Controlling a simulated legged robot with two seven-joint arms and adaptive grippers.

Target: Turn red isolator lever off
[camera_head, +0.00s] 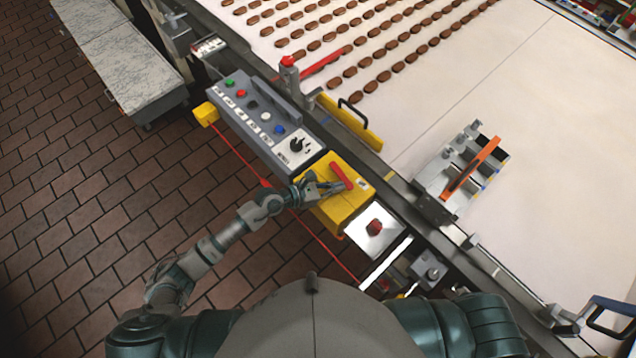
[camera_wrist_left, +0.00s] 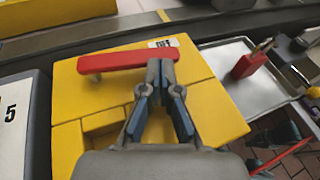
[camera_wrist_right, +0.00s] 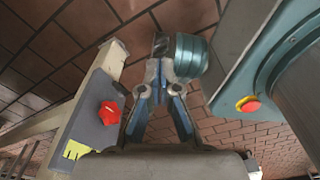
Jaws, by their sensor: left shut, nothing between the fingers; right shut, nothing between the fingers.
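The red isolator lever (camera_head: 342,175) sits on top of a yellow box (camera_head: 345,208) on the machine's edge. In the left wrist view the lever (camera_wrist_left: 115,60) lies across the yellow box top (camera_wrist_left: 215,118), its right end close to a small white label (camera_wrist_left: 163,43). My left gripper (camera_head: 338,186) is shut and empty, with its fingertips (camera_wrist_left: 160,68) at the lever's right part in the left wrist view. Whether they touch it I cannot tell. My right gripper (camera_wrist_right: 160,68) is shut and empty, low over the brick floor, and out of the head view.
A grey button panel (camera_head: 255,118) with a black rotary switch (camera_head: 296,145) adjoins the yellow box. A red cord (camera_head: 238,152) runs along the front. Beyond is a white conveyor (camera_head: 545,120) with rows of biscuits.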

